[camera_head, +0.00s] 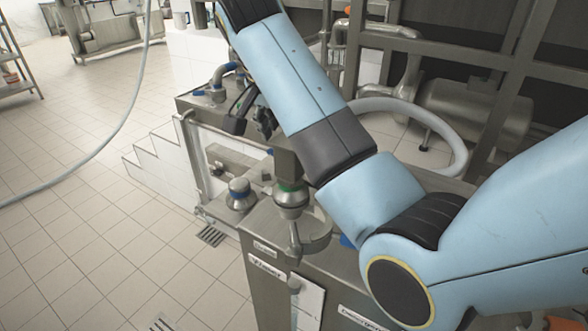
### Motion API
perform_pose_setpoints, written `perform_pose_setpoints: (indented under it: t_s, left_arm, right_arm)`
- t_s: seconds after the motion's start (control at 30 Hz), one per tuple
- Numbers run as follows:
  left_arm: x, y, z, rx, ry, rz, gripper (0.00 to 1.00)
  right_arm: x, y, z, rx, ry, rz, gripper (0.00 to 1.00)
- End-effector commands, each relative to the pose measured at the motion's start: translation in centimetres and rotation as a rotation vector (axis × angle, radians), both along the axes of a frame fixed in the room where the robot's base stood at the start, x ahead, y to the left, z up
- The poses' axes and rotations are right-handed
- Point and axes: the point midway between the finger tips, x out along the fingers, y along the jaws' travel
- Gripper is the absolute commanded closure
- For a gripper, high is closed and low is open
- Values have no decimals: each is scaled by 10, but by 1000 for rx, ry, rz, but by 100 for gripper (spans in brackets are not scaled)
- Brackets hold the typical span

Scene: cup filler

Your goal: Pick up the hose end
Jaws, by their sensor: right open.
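A pale grey hose (122,125) hangs from the top edge and curves down to the floor at the left edge. A thicker whitish hose (440,120) loops behind my right arm at the right. I cannot make out a free hose end on either; the arm covers part of the view. My right gripper (249,123), dark and partly hidden behind the forearm, is open over the steel machine near the middle. I cannot tell whether anything is between its fingers. My left gripper is not in view.
A steel machine with a labelled front (265,265) and a blue-ringed knob (240,193) stands below my right arm. White steps (160,160) are left of it. A steel frame and a tank (475,110) are behind. The tiled floor (90,250) at left is clear.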

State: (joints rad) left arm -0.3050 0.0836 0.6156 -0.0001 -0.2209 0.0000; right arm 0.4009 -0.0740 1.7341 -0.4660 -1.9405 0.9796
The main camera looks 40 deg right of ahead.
Motion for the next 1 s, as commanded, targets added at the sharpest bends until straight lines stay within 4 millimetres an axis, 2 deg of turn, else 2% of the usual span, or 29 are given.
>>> perform_pose_setpoints:
  t_s: [0.17,0.4,0.7,1.0]
  left_arm:
    - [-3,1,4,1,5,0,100]
    - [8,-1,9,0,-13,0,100]
    - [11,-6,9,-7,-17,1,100]
    - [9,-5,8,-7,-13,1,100]
  right_arm:
    - [0,-8,-17,-1,1,1,28]
    - [2,-22,-50,0,0,1,28]
    - [3,-23,-56,1,-3,1,28]
    - [3,-23,-55,1,-2,2,67]
